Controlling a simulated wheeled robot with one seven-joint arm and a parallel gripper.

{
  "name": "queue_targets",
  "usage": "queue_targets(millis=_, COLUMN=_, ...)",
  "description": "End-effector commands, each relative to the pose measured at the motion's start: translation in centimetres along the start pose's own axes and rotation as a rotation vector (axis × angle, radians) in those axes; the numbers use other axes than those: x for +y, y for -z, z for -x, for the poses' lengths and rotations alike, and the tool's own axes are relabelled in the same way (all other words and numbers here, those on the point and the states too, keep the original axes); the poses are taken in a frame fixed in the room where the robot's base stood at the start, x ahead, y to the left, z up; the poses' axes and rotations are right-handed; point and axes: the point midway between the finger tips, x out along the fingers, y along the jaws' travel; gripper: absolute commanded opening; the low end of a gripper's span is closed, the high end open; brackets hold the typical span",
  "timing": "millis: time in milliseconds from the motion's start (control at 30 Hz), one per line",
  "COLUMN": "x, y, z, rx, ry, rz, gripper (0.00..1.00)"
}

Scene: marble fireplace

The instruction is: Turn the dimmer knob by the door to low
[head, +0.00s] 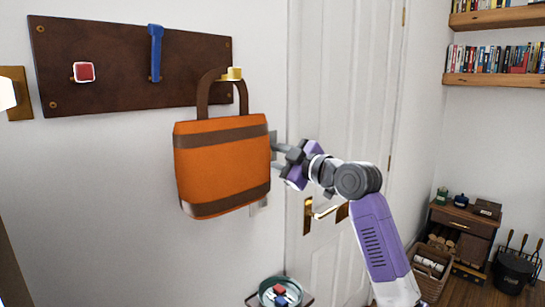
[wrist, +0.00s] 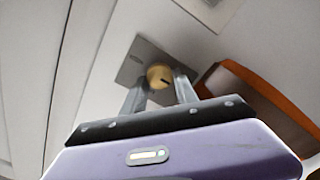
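In the head view the plate's edge (head: 273,138) shows just right of an orange bag, and the knob is hidden. My gripper (wrist: 161,82) has its two fingers apart, one on each side of the knob. I cannot tell whether they touch it. In the head view my gripper (head: 275,153) is close to the wall, its fingertips at the bag's right edge.
The orange bag (head: 222,165) hangs from a brass peg on a dark board (head: 105,60), close beside my gripper; it also shows in the wrist view (wrist: 250,88). The white door (head: 340,90) with a brass handle (head: 325,211) is behind my arm. A pale wall plate (head: 258,207) is below.

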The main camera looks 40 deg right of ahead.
Motion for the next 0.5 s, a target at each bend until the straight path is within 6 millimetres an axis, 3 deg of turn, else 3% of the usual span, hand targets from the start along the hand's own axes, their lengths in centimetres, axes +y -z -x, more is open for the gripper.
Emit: queue_targets(millis=500, x=-0.02, y=0.07, z=-0.01, rx=0.000, ry=0.002, rz=-0.149, gripper=0.00)
